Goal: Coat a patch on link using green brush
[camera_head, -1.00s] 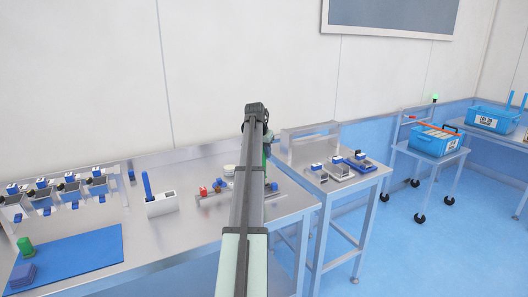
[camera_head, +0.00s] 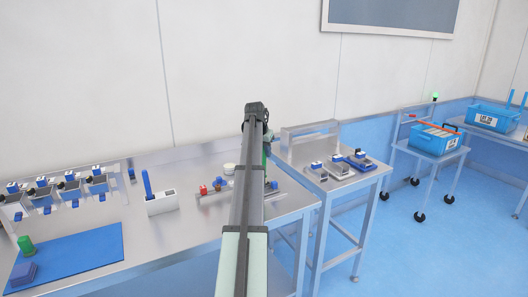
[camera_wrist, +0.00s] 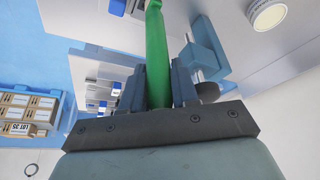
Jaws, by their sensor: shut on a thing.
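My gripper (camera_wrist: 154,88) is shut on the green brush (camera_wrist: 156,50) in the wrist view. The green handle stands between the two dark fingers and runs out of the top edge. The brush's working end is not clearly visible. In the head view a thin strip of green (camera_head: 265,155) shows beside my arm, which hides most of the gripper. I cannot tell which thing is the link. Small blue, white and grey pieces (camera_head: 340,167) sit on the side table to the right of my arm.
The steel bench (camera_head: 140,245) carries a blue mat (camera_head: 80,255) with a green and a purple-blue block, a white holder (camera_head: 162,204) with a blue upright, and a rail of small coloured parts (camera_head: 212,199). A side table (camera_head: 365,182) stands to the right. Blue crates (camera_head: 433,141) are farther right.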

